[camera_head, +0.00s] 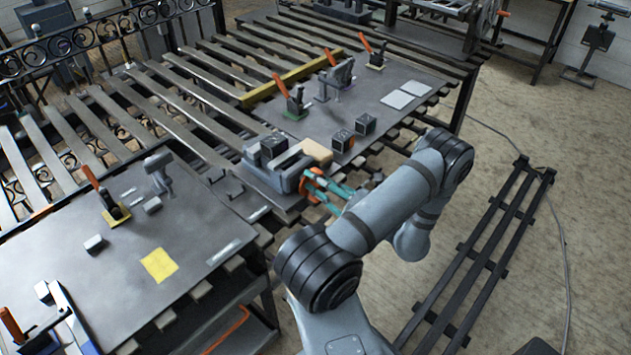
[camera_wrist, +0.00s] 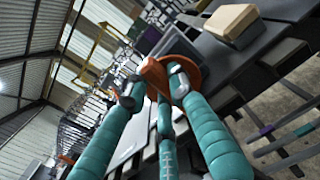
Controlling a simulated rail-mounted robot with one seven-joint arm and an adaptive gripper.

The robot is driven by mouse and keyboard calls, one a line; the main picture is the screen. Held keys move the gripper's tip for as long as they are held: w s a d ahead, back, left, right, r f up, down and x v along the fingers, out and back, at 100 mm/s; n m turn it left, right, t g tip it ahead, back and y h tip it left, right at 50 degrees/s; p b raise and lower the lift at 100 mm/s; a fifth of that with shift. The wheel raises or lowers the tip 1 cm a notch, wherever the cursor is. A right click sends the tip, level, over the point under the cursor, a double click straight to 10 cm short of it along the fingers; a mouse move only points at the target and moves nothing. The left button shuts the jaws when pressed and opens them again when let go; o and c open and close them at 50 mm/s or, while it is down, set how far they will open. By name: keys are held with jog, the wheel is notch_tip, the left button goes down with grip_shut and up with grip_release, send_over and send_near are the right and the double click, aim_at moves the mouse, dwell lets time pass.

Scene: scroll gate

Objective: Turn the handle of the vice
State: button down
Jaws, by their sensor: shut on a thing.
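The grey vice (camera_head: 285,177) sits at the front edge of the slatted table, between two dark plates. Its orange handle (camera_head: 309,183) faces my arm on the vice's right side. My gripper (camera_head: 322,189), with teal fingers, is at the handle and shut on it. In the wrist view, the orange handle (camera_wrist: 190,73) lies between the grey fingertips of my gripper (camera_wrist: 154,88). The fingertips partly cover the handle. Part of the vice body (camera_wrist: 176,43) shows behind it.
A tan block (camera_head: 318,152) lies beside the vice, with dark cubes (camera_head: 343,139) nearby. The left plate (camera_head: 205,215) carries an orange-handled clamp (camera_head: 108,201) and a yellow square (camera_head: 159,264). A yellow bar (camera_head: 290,80) lies behind. A low black rack (camera_head: 480,260) stands on the floor at right.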

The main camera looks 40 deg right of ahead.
jog(key=m, duration=0.4)
jog(key=shift+d, duration=0.4)
jog(key=m, duration=0.4)
jog(key=shift+w+d+f, duration=0.1)
jog(key=shift+d+f, duration=0.1)
jog(key=shift+d, duration=0.1)
jog(key=f+m, duration=0.1)
jog(key=m, duration=0.5)
jog(key=f+m, duration=0.1)
jog(key=m, duration=0.6)
jog(key=f+m, duration=0.1)
jog(key=m, duration=0.6)
jog(key=shift+d+f, duration=0.2)
jog(key=shift+a+f+m, duration=0.15)
jog(key=shift+m, duration=0.85)
jog(key=shift+a+f+m, duration=0.1)
jog(key=shift+a+m, duration=0.05)
jog(key=shift+m, duration=0.85)
